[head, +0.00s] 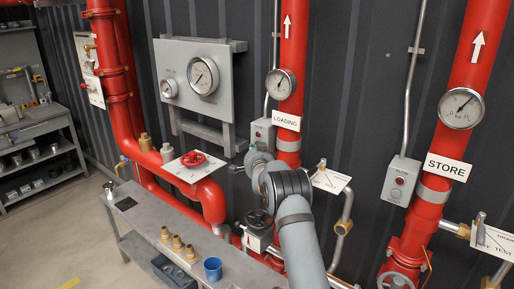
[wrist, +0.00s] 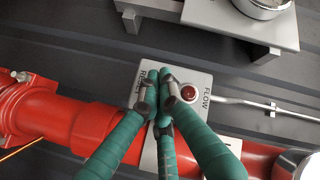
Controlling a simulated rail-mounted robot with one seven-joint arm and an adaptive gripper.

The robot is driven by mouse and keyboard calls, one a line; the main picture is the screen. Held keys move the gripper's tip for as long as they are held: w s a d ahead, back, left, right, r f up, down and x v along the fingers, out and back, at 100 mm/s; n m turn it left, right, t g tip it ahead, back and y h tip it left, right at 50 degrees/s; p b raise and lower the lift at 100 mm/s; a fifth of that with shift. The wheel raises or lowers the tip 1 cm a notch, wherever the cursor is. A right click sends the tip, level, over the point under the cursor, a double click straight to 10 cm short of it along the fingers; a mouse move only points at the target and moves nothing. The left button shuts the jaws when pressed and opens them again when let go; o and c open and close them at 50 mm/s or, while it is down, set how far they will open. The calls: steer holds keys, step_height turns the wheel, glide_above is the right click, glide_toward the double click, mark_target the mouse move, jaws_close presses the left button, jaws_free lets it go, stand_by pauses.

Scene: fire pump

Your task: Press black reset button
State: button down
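A grey control box (wrist: 200,76) with the words RESET and FLOW and a red lamp (wrist: 188,92) lies under my gripper (wrist: 160,76) in the wrist view. The green, grey-jointed fingers are drawn together at their tips, with nothing seen between them. The tips are over the box beside the lamp, near the RESET lettering. The black reset button is not visible; the fingers cover that part of the box. I cannot tell whether they touch it. In the head view the box (head: 262,132) is by the LOADING pipe, with my gripper (head: 252,152) just below it.
A similar control box (head: 400,180) is beside the STORE pipe (head: 440,190). A bench (head: 150,215) holds brass fittings and a blue cup (head: 212,268).

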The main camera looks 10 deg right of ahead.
steer(key=shift+s+a+b, duration=0.45)
steer(key=shift+s+b, duration=0.05)
steer(key=shift+b, duration=0.15)
steer(key=s+a+b, duration=0.1)
steer(key=a+b, duration=0.1)
steer(key=s+a+b, duration=0.2)
steer(key=shift+s+b, duration=0.1)
steer(key=shift+b, duration=0.2)
steer(key=shift+d, duration=0.1)
stand_by(0.5)
